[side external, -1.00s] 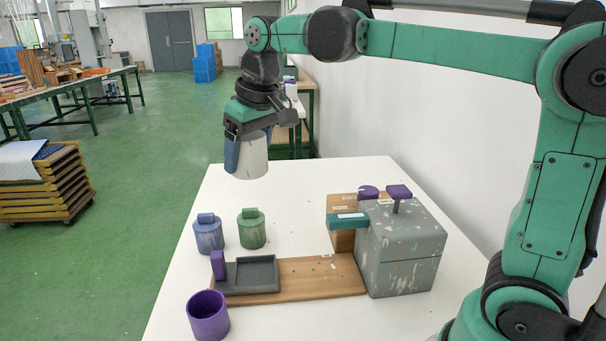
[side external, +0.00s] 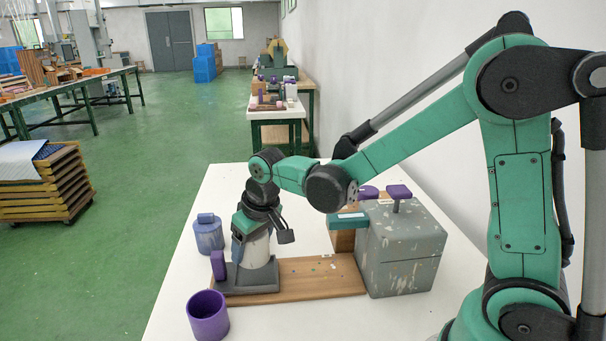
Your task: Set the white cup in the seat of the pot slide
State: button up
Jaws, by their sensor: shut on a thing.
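The white cup (side external: 258,252) is upright in my gripper (side external: 254,246), which is shut on it. The cup's lower end is at the dark grey pot slide (side external: 250,289), over the back part of its shallow square seat. I cannot tell whether its base rests on the seat floor or hangs just above it. The slide has a purple upright handle (side external: 218,265) at its left end and lies on a wooden board (side external: 320,275). My wrist hides the cup's top.
A purple cup (side external: 208,316) stands in front of the slide. A blue lidded pot (side external: 208,236) stands behind it. A grey paint-spattered box (side external: 402,255) with a purple knob (side external: 398,192) stands at the board's right end. The white table's (side external: 216,185) back left is clear.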

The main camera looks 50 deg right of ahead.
jog(key=shift+f, duration=1.8)
jog(key=shift+f, duration=0.1)
jog(key=o, duration=1.2)
jog(key=v, duration=1.2)
jog(key=t, duration=0.3)
send_near(254, 260)
jog(key=s+d, duration=0.2)
jog(key=d, duration=0.2)
jog(key=shift+s+a+f+t, duration=0.1)
jog(key=shift+s+f+t, duration=0.05)
jog(key=shift+s+t, duration=0.3)
